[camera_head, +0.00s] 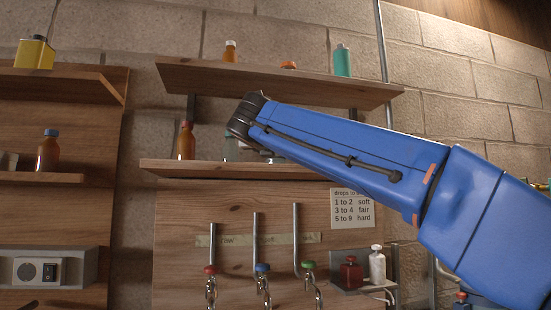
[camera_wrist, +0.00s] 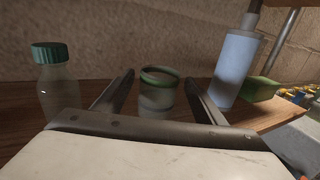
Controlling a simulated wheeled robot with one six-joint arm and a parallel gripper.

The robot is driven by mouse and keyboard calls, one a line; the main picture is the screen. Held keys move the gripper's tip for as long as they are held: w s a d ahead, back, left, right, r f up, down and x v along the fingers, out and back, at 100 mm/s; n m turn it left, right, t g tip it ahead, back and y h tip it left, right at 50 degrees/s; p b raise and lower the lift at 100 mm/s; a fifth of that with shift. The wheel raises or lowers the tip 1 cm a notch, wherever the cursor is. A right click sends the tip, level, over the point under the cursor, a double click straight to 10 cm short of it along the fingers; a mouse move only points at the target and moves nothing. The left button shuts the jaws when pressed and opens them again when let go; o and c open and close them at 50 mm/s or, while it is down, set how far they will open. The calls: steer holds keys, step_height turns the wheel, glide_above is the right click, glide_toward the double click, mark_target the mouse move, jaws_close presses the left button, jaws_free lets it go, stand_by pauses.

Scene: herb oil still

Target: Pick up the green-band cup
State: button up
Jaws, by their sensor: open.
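The green-band cup (camera_wrist: 158,95) stands upright on a wooden shelf in the wrist view, a greyish cup with a green band around its rim. My gripper (camera_wrist: 160,85) is open, with one finger on each side of the cup in the picture. Gaps show between the cup and both fingers; I cannot tell how deep the cup sits between them. In the head view my arm reaches the lower middle shelf (camera_head: 300,171), and the gripper and cup cannot be made out clearly behind it.
In the wrist view a clear bottle with a green cap (camera_wrist: 54,85) stands left of the gripper. A pale blue bottle (camera_wrist: 236,68) and a green block (camera_wrist: 262,89) stand to the right. In the head view an upper shelf (camera_head: 200,78) hangs above my arm, and taps (camera_head: 262,268) are below.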

steer(key=shift+w+d, duration=0.2)
steer(key=shift+w, duration=2.45)
steer(key=c, duration=1.1)
